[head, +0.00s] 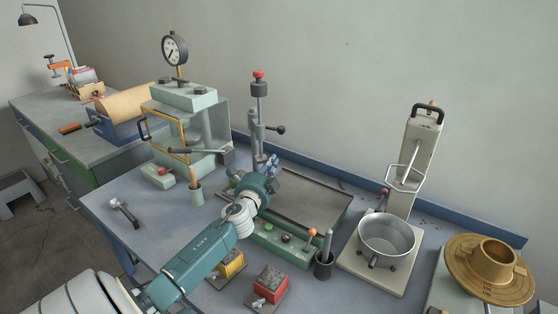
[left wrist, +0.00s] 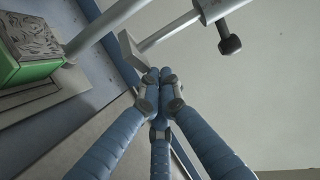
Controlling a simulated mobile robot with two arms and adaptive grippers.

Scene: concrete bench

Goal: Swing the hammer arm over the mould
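The upright rod with a red knob on top (head: 259,76), which looks like the hammer arm assembly, stands at the back of a shallow grey tray unit. A black-knobbed handle (head: 281,129) sticks out to its right; a black knob also shows in the left wrist view (left wrist: 229,45). My left gripper (head: 273,163) is in front of the rod and over the tray's left end. Its blue fingers (left wrist: 159,76) are closed together, with nothing visible between them. A pale plate on a rod (left wrist: 132,48) is just beyond the tips; contact cannot be told. I cannot clearly pick out the mould.
A green press with a dial gauge (head: 190,96) stands left of the rod. A shallow tray (head: 315,209), a metal bowl (head: 388,238) and a brass cone (head: 492,262) are to the right. Red (head: 270,284) and yellow blocks are in front. A small hammer (head: 125,212) lies left.

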